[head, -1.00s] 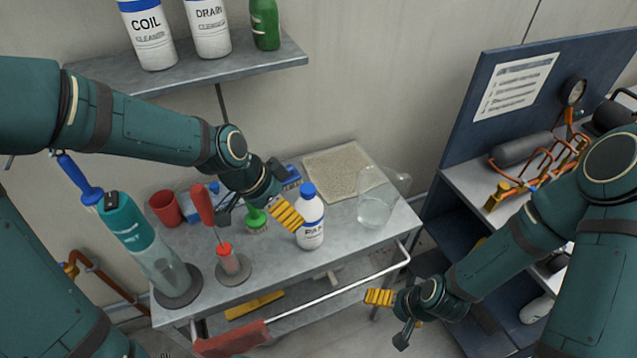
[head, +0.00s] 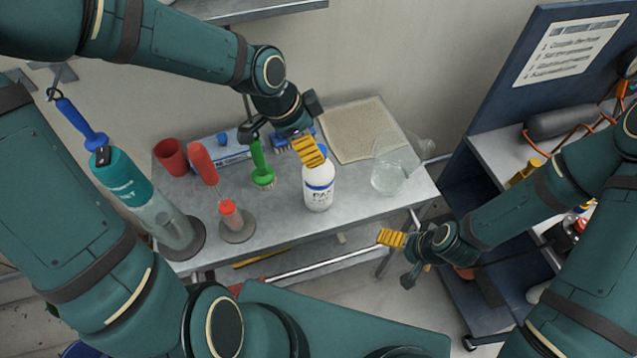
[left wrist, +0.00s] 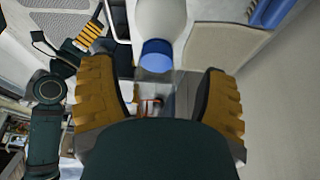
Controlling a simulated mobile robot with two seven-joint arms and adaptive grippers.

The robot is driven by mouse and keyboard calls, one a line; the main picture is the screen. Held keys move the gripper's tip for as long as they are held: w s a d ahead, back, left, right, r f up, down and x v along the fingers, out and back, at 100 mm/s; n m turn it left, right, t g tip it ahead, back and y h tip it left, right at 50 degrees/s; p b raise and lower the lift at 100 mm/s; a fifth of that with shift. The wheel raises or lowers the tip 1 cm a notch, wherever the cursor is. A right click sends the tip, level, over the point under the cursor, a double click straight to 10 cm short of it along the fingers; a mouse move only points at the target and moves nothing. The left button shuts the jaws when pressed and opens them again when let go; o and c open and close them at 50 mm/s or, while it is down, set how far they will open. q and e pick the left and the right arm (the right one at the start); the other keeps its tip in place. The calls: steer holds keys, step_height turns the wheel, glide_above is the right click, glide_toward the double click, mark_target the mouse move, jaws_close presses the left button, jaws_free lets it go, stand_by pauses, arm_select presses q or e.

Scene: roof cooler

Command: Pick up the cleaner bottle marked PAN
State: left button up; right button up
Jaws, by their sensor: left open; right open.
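The white cleaner bottle marked PAN (head: 319,190) stands upright on the grey metal table. Its blue cap is mostly hidden by a yellow finger of my left gripper (head: 300,146) in the head view. In the left wrist view the blue cap (left wrist: 156,56) and white shoulder of the bottle lie just beyond my left gripper (left wrist: 158,92). Its two yellow-padded fingers are spread apart with nothing held between them. I cannot tell whether a finger touches the cap. My right gripper (head: 399,259) is open and empty, beyond the table's front right edge.
A green brush (head: 262,172) stands just left of the bottle, and a clear jug (head: 388,178) stands to its right. A red-handled tool (head: 203,163), a red cup (head: 171,157) and a teal pump cylinder (head: 150,205) occupy the left side. A beige pad (head: 349,131) lies behind.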

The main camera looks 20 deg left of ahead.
mark_target(318, 179)
arm_select(q)
steer(key=x, duration=0.2)
steer(key=b+x, duration=0.1)
steer(key=x, duration=0.2)
steer(key=shift+d+f+b, duration=0.1)
steer(key=shift+d+b, duration=0.2)
jaws_close()
